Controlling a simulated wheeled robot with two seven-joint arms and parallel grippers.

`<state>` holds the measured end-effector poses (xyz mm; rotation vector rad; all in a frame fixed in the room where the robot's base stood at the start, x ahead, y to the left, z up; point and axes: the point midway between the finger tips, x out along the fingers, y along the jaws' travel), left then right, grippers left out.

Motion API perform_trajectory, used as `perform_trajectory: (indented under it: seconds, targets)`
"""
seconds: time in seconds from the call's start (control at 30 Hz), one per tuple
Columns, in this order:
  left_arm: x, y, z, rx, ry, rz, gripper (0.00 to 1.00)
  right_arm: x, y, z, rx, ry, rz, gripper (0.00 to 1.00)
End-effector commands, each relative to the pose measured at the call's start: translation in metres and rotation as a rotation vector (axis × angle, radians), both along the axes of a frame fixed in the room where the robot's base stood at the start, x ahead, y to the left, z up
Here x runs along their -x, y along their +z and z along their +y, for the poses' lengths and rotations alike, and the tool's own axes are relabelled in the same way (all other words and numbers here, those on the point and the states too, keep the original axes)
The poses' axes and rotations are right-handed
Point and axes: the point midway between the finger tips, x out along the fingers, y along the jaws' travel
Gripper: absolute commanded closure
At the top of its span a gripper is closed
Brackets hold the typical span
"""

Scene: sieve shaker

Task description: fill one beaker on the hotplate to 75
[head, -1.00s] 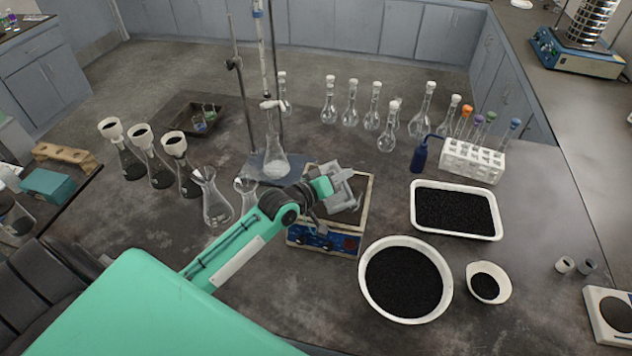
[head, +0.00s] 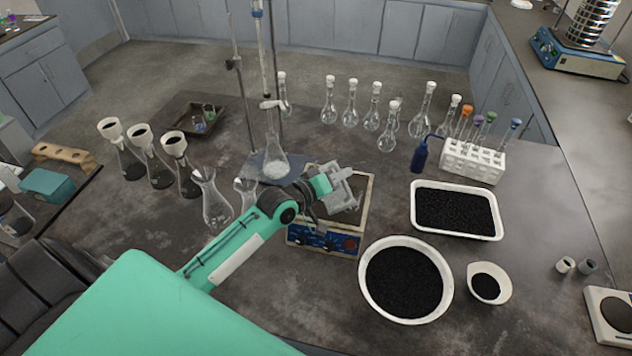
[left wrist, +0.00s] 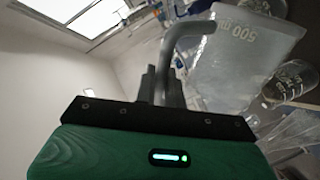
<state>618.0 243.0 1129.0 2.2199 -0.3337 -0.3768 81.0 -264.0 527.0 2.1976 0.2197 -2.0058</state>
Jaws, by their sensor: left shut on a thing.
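The hotplate (head: 326,238), a box with a blue front and knobs, stands in the middle of the head view. My left gripper (head: 333,186) is above its top plate. The vessel looks strongly tilted in that view. In the head view, my gripper and the vessel cover much of the plate, so I cannot make out a separate beaker on it or its level. My right gripper is not in view.
A round bowl (head: 363,297) and a rectangular tray (head: 457,234) of black grains stand right of the hotplate, with a small bowl (head: 507,284). Left are glass flasks (head: 216,207) and a burette stand (head: 236,110). A blue wash bottle (head: 419,157) stands behind.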

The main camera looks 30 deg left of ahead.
Motion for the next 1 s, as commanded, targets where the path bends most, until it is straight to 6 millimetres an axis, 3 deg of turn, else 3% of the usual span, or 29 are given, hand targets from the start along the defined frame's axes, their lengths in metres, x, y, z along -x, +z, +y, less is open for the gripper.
perform_trajectory:
  seconds: [1.0]
  targets:
    - [-0.0022, 0.0004, 0.0039, 0.045, 0.001, 0.022, 1.0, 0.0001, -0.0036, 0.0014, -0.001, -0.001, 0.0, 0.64]
